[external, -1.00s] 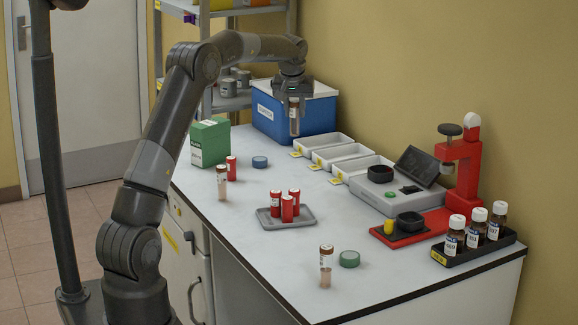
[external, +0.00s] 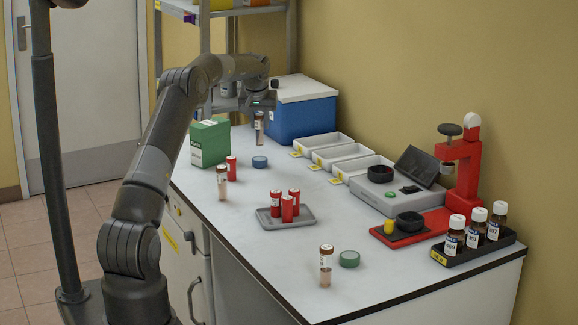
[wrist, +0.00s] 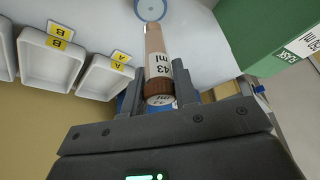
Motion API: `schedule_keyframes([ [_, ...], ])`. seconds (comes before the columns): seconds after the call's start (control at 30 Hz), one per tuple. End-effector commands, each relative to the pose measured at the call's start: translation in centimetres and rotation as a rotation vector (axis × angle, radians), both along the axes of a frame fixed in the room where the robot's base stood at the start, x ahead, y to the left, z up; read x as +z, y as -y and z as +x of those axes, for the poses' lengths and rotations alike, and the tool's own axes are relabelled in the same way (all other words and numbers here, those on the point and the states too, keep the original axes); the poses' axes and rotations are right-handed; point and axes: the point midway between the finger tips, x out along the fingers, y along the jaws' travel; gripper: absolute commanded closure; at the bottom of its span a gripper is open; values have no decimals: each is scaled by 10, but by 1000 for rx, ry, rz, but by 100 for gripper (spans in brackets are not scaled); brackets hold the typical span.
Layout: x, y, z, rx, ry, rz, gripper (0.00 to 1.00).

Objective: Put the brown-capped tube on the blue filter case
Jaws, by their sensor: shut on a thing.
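My gripper (external: 260,110) is shut on a brown-capped tube (external: 259,128), holding it roughly upright in the air. In the wrist view the tube (wrist: 156,52) sits between the fingers, its white label reading "43 ml". The blue filter case (external: 260,162) is a small round disc lying on the bench, below the tube in the external view and apart from it. It also shows in the wrist view (wrist: 150,9), just beyond the tube's far end. Two more brown-capped tubes stand on the bench, one near the left edge (external: 222,183) and one at the front (external: 326,266).
A green box (external: 209,143) and a red tube (external: 231,168) stand left of the blue case. A blue cooler box (external: 305,118) and white trays (external: 330,156) lie behind and right. A grey tray (external: 270,222) holds red tubes. A green disc (external: 349,259) lies in front.

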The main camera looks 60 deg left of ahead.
Motion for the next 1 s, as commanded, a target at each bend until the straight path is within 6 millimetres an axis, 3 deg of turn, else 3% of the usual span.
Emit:
schedule_keyframes([
  [0.27,-37,0,-1,0,-2,-2,96],
  [0.63,-41,1,0,0,-2,-1,96],
  [0.67,-42,1,0,0,-2,-1,73],
  [0.9,-41,1,0,0,-2,-1,53],
  [1.0,-41,1,0,0,-2,-1,52],
])
